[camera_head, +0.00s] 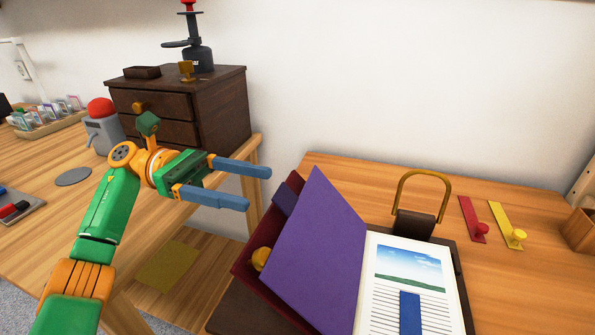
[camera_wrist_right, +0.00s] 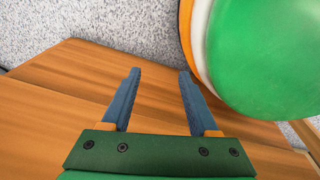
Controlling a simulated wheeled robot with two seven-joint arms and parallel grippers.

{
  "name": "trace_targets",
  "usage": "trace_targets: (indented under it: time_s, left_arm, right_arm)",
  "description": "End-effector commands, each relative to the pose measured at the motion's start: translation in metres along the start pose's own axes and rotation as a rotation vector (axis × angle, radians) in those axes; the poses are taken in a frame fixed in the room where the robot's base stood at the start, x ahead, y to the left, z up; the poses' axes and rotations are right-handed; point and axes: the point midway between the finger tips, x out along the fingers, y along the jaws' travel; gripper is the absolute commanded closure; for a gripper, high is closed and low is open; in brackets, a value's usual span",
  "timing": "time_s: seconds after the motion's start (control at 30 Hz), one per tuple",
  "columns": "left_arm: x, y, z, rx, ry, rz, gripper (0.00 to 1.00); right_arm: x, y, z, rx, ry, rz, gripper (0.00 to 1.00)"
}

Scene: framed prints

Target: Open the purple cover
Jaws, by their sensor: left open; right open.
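The purple cover (camera_head: 318,248) stands tilted up at an angle on the near table. A dark red box-like part (camera_head: 245,272) with a yellow round knob (camera_head: 260,258) shows behind its left side. To its right lies a white page (camera_head: 395,300) with a landscape picture and printed lines. My left gripper (camera_head: 258,188) is open and empty, up and to the left of the cover and apart from it. My right gripper (camera_wrist_right: 152,80) is open and empty in the right wrist view, above a wooden surface; it is not in the head view.
A brass-handled dark block (camera_head: 414,222) stands behind the page. Red (camera_head: 473,220) and yellow (camera_head: 508,226) pieces with knobs lie at the right. A dark drawer cabinet (camera_head: 185,110) stands at the back left. The table's back right is mostly clear.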

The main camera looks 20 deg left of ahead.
Motion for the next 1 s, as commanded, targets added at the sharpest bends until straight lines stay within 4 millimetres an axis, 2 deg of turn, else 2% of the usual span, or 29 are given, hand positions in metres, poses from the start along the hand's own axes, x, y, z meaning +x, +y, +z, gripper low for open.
trace_targets:
  time_s: [0.3, 0.43, 0.63, 0.67, 0.93, 0.97, 1.0]
  left_arm:
    - [0.057, -0.001, 0.000, 0.001, 0.000, -0.006, 0.20]
    - [0.067, -0.001, 0.000, -0.001, -0.001, -0.002, 0.20]
    - [0.068, -0.001, 0.000, -0.001, -0.001, -0.001, 0.20]
    - [0.068, -0.001, 0.000, -0.001, -0.001, -0.001, 0.23]
    - [0.068, 0.000, 0.000, -0.001, -0.001, -0.001, 0.96]
    - [0.068, 0.000, 0.000, -0.001, -0.001, -0.001, 1.00]
    - [0.068, 0.000, 0.000, -0.001, -0.001, -0.001, 1.00]
  right_arm:
    - [-0.002, -0.001, 0.000, 0.000, -0.001, -0.001, 0.39]
    - [-0.002, -0.001, 0.001, -0.001, -0.002, -0.002, 0.39]
    - [-0.002, -0.001, 0.001, -0.001, -0.002, -0.002, 0.39]
    - [-0.002, -0.001, 0.001, -0.001, -0.002, -0.002, 0.39]
    - [-0.002, -0.002, 0.001, -0.001, -0.002, -0.003, 0.39]
    - [-0.002, -0.002, 0.001, -0.001, -0.002, -0.003, 0.39]
    - [-0.002, -0.002, 0.001, -0.001, -0.002, -0.003, 0.39]
